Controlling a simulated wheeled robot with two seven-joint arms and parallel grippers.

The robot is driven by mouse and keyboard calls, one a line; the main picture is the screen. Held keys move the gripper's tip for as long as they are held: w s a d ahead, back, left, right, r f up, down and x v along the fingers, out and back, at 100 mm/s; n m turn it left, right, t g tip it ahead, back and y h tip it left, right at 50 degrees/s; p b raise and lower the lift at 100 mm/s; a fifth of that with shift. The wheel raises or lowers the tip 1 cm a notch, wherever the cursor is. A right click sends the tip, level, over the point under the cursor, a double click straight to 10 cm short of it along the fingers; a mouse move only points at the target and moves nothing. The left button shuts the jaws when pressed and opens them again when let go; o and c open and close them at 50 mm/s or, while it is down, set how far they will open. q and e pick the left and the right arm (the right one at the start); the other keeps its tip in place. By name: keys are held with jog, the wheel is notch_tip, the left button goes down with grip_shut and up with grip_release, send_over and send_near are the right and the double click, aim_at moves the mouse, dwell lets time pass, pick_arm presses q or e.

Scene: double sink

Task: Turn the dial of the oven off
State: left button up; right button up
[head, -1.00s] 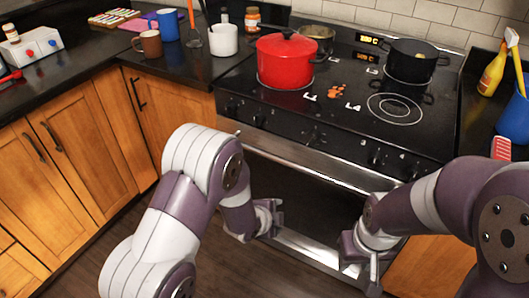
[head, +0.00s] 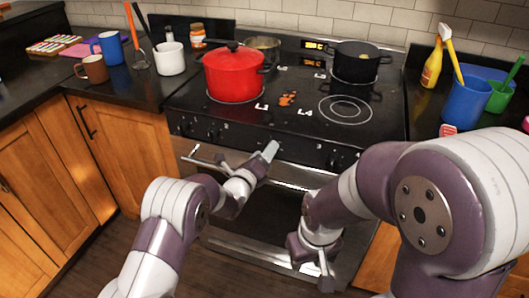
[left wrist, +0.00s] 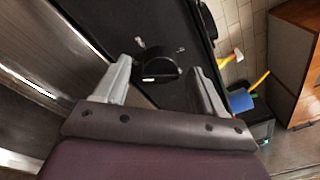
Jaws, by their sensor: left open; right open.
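The oven (head: 285,215) has black dials along its front panel, below the cooktop. Two dials (head: 213,132) show at the panel's left, and another dial (head: 335,159) shows right of centre. My left gripper (head: 250,160) is open in front of the panel's middle, and partly hides it. In the left wrist view, a round black dial (left wrist: 160,66) lies between and beyond the spread fingers of the left gripper (left wrist: 162,78). I cannot tell if they touch it. My right gripper (head: 318,265) is open and empty, low before the oven door.
A red pot (head: 234,75) and a black pot (head: 354,62) stand on the cooktop. Mugs and a utensil holder (head: 170,58) stand on the left counter. A yellow bottle (head: 431,70) and blue cup (head: 466,103) are on the right counter. The oven handle (head: 295,183) juts out below the panel.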

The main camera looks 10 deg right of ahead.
pick_arm(q)
jog(key=shift+w+d, duration=0.25)
jog(key=shift+w, duration=0.1)
